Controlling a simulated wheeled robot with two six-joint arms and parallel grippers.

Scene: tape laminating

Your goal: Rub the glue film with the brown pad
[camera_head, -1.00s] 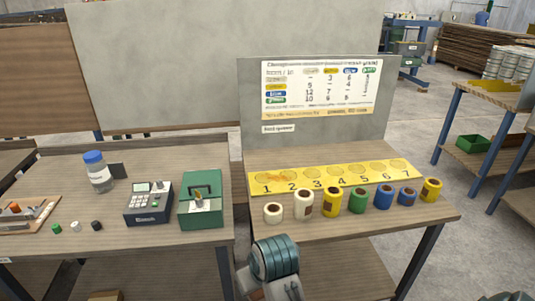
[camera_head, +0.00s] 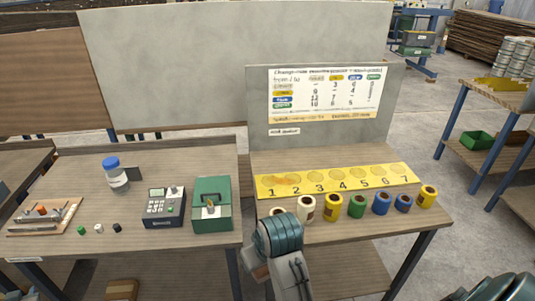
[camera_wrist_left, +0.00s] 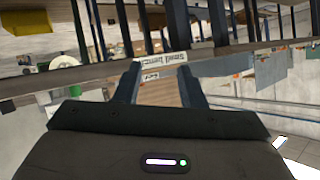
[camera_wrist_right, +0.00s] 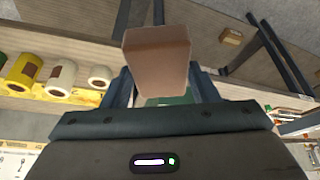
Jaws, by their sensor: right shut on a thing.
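The brown pad (camera_wrist_right: 157,55) is a block held between the fingers of my right gripper (camera_wrist_right: 155,78), up in the air in the right wrist view. My left gripper (camera_wrist_left: 160,75) has its fingers apart with nothing between them in the left wrist view. In the head view, one of my arm links stands in front of the right table, and its fingertips cannot be made out. A yellow strip (camera_head: 393,173) with numbered circles lies on that table, with an orange patch near circles 1 and 2. I cannot make out a separate glue film.
Several tape rolls (camera_head: 357,206) stand along the strip's front side. A board with a chart (camera_head: 325,95) rises behind it. The left table holds a green box (camera_head: 211,217), a dark keypad device (camera_head: 162,210) and a blue-capped bottle (camera_head: 116,176). A gap separates the tables.

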